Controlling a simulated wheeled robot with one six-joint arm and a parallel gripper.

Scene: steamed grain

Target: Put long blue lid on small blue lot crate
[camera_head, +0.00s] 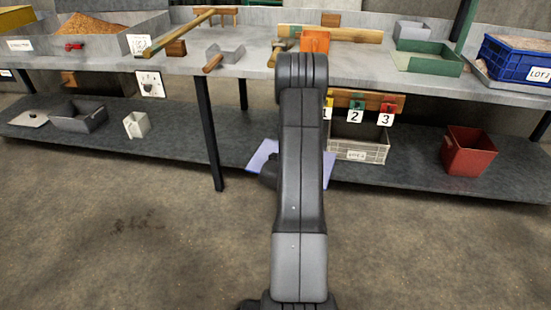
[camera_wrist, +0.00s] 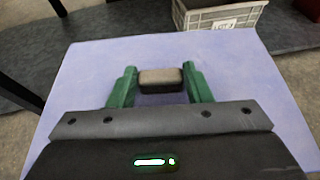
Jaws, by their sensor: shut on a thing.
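The long blue lid (camera_wrist: 235,60) is a flat, pale lavender-blue panel that fills much of the wrist view. Its grey-brown block handle (camera_wrist: 160,84) sits between the green fingers of my gripper (camera_wrist: 160,76), which is shut on it. In the head view the lid (camera_head: 262,155) shows on both sides of my arm, in front of the lower shelf; my arm hides its middle and my gripper. A blue crate (camera_head: 510,69) with a white lot label stands on the upper counter at the far right, with brown grain at its open top.
A grey crate (camera_head: 372,155) stands on the lower shelf beyond the lid, near a red bin (camera_head: 468,152). A green tray (camera_head: 428,60) stands left of the blue crate. A black table leg (camera_head: 209,135) is left of the lid. The front floor is clear.

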